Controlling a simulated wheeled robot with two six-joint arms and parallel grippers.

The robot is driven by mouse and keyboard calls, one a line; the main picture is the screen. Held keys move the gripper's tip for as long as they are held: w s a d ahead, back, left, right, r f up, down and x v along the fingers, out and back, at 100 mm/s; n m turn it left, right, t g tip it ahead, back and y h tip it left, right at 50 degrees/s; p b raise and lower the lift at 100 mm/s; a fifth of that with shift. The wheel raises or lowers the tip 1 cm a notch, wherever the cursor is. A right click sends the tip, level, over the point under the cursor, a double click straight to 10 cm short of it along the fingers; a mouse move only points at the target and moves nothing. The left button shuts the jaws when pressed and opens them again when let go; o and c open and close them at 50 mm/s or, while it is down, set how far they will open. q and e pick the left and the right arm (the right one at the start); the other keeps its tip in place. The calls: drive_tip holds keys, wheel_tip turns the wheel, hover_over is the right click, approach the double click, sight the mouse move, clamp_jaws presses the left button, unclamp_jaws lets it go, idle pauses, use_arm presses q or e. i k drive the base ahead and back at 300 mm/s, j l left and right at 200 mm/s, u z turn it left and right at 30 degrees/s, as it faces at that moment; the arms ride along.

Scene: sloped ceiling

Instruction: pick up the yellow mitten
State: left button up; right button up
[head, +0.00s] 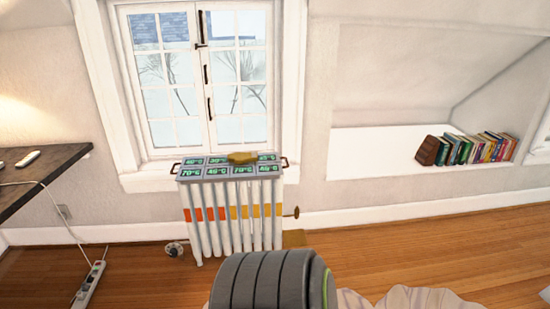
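The yellow mitten (242,158) is mustard-coloured and small in the head view. It lies on the grey panelled top (187,174) of the white radiator (222,232) below the window. It is at the back edge, right of the middle, and covers part of a back-row panel there. The panels show green temperature readings; the front row reads 70, 45, 70 and 45 °C from left to right. Neither of my grippers shows in the head view, so I cannot see their state.
A dark grey ribbed rounded thing (262,281) and pale crumpled cloth (417,298) fill the bottom middle. A dark desk (45,165) juts in at left; a cable runs to a power strip (91,284) on the floor. Books (465,149) stand in the right niche.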

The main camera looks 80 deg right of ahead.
sight(238, 158)
drive_tip(key=z, duration=2.5)
drive_tip(key=i+l, duration=0.25)
drive_tip(key=i, duration=0.2)
drive_tip(key=i+l, duration=0.2)
drive_tip(key=i, duration=0.25)
drive_tip(key=i+l+u, duration=0.1)
drive_tip(key=i+l, duration=0.15)
drive_tip(key=i, duration=0.2)
drive_tip(key=i+l, duration=0.25)
drive_tip(key=i, duration=0.15)
